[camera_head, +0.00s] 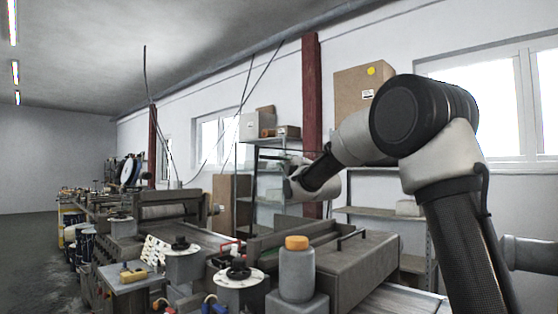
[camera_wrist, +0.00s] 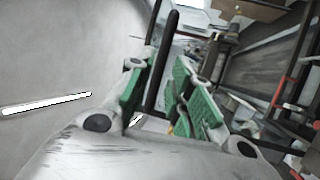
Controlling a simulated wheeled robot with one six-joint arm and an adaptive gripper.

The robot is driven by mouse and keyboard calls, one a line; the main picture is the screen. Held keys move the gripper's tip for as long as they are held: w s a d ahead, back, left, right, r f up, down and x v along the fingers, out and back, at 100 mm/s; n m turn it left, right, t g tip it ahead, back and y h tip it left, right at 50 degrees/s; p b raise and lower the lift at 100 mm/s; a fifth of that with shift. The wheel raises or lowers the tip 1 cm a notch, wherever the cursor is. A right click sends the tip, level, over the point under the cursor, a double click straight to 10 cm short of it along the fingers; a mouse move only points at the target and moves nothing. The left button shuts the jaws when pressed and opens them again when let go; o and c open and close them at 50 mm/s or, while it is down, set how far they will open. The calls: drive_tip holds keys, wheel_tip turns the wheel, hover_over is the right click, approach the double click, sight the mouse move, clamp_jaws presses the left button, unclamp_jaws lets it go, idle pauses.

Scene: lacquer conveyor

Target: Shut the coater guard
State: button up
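The coater (camera_head: 345,268) is the grey-brown machine at the lower middle of the head view. A black bar handle (camera_head: 351,238) stands on its top cover. My gripper (camera_head: 287,160) is well above the machine, to the left of the handle. In the wrist view its green-padded fingers (camera_wrist: 166,92) are apart. A dark bar (camera_wrist: 163,60) appears between them; I cannot tell what it is or whether it touches.
A grey bottle with an orange cap (camera_head: 297,270) stands in front of the coater. Shelves (camera_head: 270,185) and a red column (camera_head: 312,120) stand behind. Cables hang from above.

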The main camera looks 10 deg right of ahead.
sight(282, 159)
drive_tip(key=x, duration=0.5)
drive_tip(key=shift+w, duration=0.15)
drive_tip(key=shift+c, duration=0.3)
clamp_jaws()
